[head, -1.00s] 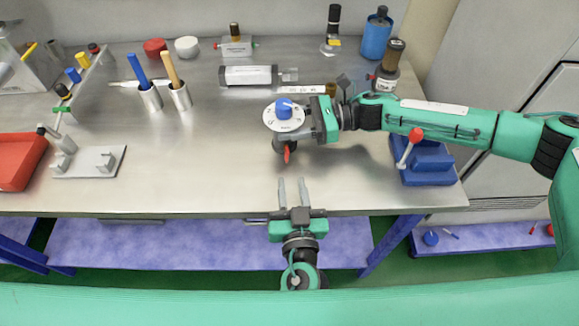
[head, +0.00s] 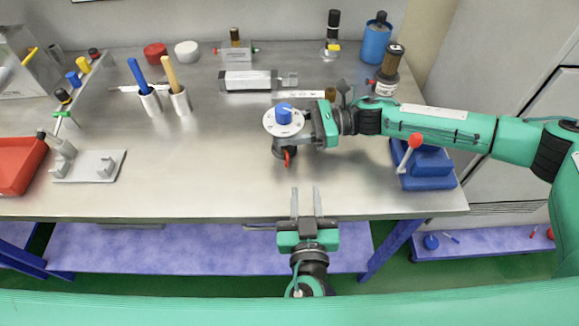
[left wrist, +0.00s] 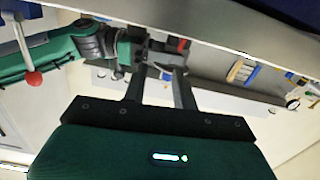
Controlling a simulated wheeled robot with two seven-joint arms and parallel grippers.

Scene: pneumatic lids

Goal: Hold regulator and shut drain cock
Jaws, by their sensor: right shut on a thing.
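The regulator has a white round dial (head: 270,124) with a blue knob (head: 284,113) on top and a dark body below. My right gripper (head: 310,126) is shut on it from the right, above the bench. A small red drain cock handle (head: 288,157) shows at the regulator's lower front. My left gripper (head: 306,195) is open and empty at the bench's front edge, in front of the regulator and apart from it. Its two spread fingers (left wrist: 160,92) show in the left wrist view, with a small red part (left wrist: 183,44) beyond them.
A blue block with a red-ball lever (head: 428,165) stands at the right. A grey fixture plate (head: 90,170) and a red tray (head: 18,165) lie at the left. Two cups with handles (head: 165,102) stand farther back. The bench between the plate and regulator is clear.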

